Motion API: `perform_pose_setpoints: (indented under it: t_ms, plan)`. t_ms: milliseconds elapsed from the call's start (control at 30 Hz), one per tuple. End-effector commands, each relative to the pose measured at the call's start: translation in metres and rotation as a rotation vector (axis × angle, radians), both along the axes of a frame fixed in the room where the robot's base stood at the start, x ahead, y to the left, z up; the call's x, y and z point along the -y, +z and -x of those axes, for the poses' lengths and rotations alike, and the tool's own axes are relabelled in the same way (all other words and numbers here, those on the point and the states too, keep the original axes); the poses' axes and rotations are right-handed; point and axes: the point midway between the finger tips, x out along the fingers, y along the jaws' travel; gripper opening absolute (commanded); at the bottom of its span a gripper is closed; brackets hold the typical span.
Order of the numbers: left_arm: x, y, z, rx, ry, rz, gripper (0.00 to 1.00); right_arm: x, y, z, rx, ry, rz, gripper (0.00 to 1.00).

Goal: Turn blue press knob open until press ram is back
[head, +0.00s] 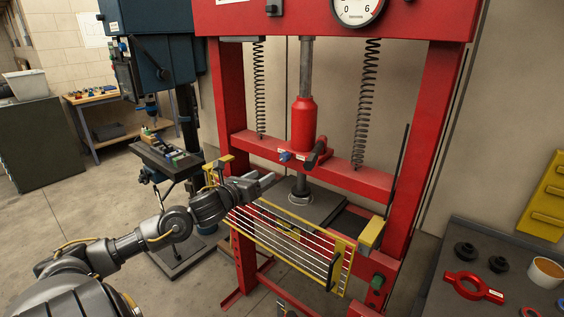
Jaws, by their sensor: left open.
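The blue press knob (284,156) is small and sits on the front of the red crossbeam, at the foot of the red jack (303,123). The press ram (301,184) is a grey rod below the crossbeam. Its lower end reaches down to a pale ring-shaped part (300,198) on the dark press plate (325,208); I cannot tell whether they touch. My left gripper (268,182) is open with nothing visible between its fingers, below and slightly left of the knob and apart from it. My right gripper is not in view.
A barred guard with yellow edges (342,262) stands in front of the press plate, below my left gripper. A dark pump lever socket (317,153) is close right of the knob. Coil springs and red uprights flank the jack. A bench with parts (450,237) is at right.

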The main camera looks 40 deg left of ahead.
Motion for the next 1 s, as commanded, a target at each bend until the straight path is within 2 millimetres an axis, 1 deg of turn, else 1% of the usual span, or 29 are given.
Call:
perform_pose_setpoints:
  t_ms: [33,100,267,367,467,567,800,1000]
  plan:
    - [-0.002,0.008,-0.002,0.012,-0.009,-0.04,0.52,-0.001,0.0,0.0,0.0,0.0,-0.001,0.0]
    - [-0.003,0.013,-0.004,0.02,-0.015,-0.068,0.52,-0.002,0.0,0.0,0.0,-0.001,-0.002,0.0]
    - [-0.004,0.015,-0.006,0.024,-0.016,-0.074,0.52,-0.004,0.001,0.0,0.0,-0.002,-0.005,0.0]
    - [-0.005,0.016,-0.011,0.026,-0.014,-0.072,0.52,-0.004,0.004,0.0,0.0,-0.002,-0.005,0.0]
    - [-0.005,0.017,-0.022,0.027,-0.012,-0.069,0.52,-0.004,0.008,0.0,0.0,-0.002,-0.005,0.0]
    - [-0.006,0.018,-0.037,0.026,-0.012,-0.068,0.52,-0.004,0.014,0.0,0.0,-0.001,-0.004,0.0]
    - [-0.008,0.018,-0.078,0.025,-0.012,-0.067,0.52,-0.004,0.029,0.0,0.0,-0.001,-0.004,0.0]
    - [-0.009,0.015,-0.102,0.023,-0.013,-0.069,0.52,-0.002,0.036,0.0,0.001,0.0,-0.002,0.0]
